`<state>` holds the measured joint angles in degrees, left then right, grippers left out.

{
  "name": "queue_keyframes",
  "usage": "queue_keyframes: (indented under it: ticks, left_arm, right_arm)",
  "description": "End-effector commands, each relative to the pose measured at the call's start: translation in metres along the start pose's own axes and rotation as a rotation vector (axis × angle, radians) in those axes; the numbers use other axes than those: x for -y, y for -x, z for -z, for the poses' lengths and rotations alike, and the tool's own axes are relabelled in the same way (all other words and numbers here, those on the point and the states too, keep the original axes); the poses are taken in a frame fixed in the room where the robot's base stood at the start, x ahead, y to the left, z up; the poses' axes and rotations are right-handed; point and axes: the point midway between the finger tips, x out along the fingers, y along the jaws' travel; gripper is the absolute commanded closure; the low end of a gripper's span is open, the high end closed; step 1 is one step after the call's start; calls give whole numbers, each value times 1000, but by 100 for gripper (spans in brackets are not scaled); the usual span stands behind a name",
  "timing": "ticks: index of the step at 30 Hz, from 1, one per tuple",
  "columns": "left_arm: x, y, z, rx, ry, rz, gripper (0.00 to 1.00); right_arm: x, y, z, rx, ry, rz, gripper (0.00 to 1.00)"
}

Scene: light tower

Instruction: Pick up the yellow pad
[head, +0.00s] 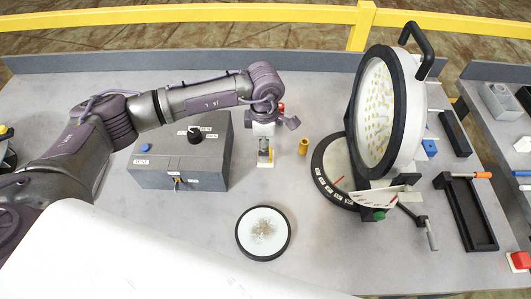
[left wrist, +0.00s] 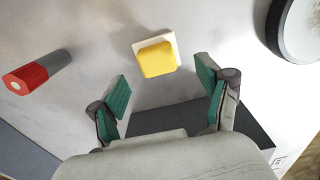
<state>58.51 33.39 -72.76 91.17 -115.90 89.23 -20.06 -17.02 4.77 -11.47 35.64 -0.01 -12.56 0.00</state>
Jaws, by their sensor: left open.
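The yellow pad (left wrist: 157,58) shows in the left wrist view as a rounded yellow block on a thin white square base. It lies on the grey table, just beyond and between the fingertips. My left gripper (left wrist: 164,84) is open and empty, with its green finger pads on either side and apart from the pad. In the head view my left gripper (head: 265,149) hangs over the middle of the table and hides most of the pad; only a pale patch shows below it. My right gripper is in neither view.
A grey control box (head: 180,165) stands left of the gripper, and a brass-coloured cylinder (head: 303,145) stands to its right. A round black-rimmed plate (head: 263,232) lies in front. A large tilted round lamp (head: 382,112) is at right. A red-ended cylinder (left wrist: 30,76) lies near the pad.

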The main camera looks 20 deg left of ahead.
Motion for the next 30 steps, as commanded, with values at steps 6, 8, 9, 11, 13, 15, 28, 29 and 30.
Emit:
queue_keyframes:
  ticks: [6, 8, 9, 11, 13, 15, 28, 29, 30]
  left_arm:
    - [-3, -31, -2, -2, 3, 4, 23]
    - [-3, -38, -2, -2, 2, 3, 23]
    - [-3, -41, -3, -1, 2, 2, 23]
    - [-3, -45, -3, -1, 0, 1, 23]
    - [-4, -46, -3, -1, 0, 1, 23]
    - [-4, -46, -3, -1, 0, 0, 23]
    - [-4, -46, -2, -1, 1, 0, 81]
    - [-4, -46, -2, 0, 1, 0, 86]
    - [-4, -46, -2, 0, 1, 0, 87]
  right_arm:
    - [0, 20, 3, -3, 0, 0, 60]
    - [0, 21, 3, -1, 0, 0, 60]
    - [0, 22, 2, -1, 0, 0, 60]
    - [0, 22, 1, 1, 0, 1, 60]
    - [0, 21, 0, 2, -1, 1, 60]
    - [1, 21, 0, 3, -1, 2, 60]
    - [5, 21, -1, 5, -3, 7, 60]
    - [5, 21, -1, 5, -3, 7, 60]
    - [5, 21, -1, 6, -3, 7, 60]
